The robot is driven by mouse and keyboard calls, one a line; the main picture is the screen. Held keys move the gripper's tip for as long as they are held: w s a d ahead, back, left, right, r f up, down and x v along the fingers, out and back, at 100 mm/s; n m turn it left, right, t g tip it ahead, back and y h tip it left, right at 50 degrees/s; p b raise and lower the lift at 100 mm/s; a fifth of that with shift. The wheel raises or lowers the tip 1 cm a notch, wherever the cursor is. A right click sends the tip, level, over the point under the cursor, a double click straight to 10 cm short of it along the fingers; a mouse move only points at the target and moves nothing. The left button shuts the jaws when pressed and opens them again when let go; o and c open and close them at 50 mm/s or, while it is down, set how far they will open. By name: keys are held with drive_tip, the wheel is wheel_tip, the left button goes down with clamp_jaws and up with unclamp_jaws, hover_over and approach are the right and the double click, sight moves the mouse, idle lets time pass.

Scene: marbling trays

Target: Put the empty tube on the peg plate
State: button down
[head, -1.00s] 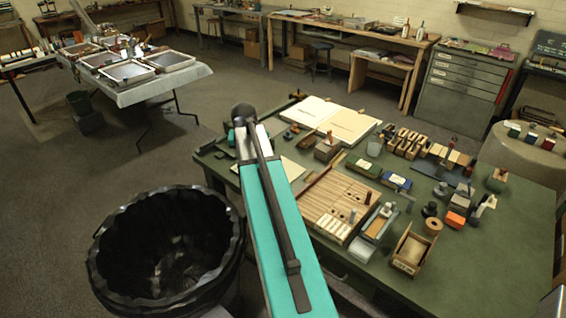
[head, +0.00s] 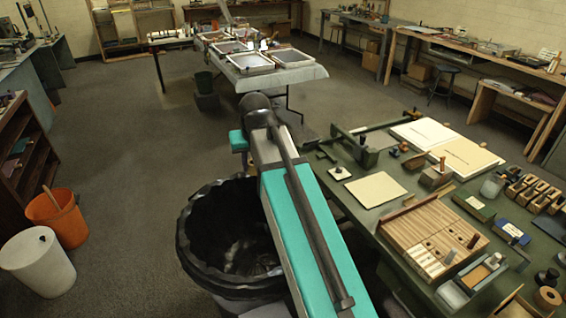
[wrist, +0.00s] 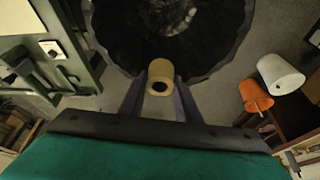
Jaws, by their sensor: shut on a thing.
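A tan tube (wrist: 160,72) with a dark hole in its end is between the fingers of my gripper (wrist: 160,98) in the wrist view. The gripper is shut on it, over the near rim of a black-lined bin.
The black-lined bin (head: 188,240) stands left of the green table (head: 345,203). A slatted wooden tray (head: 405,235) and pale boards (head: 376,189) occupy the table. An orange bucket (head: 68,222) and white bin (head: 40,265) stand on the floor at left, with open floor between.

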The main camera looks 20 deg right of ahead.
drive_tip(key=shift+n, duration=0.7)
drive_tip(key=a, duration=0.5)
drive_tip(key=shift+s+r, duration=0.25)
drive_tip(key=shift+r, duration=0.15)
drive_tip(key=shift+d, duration=0.15)
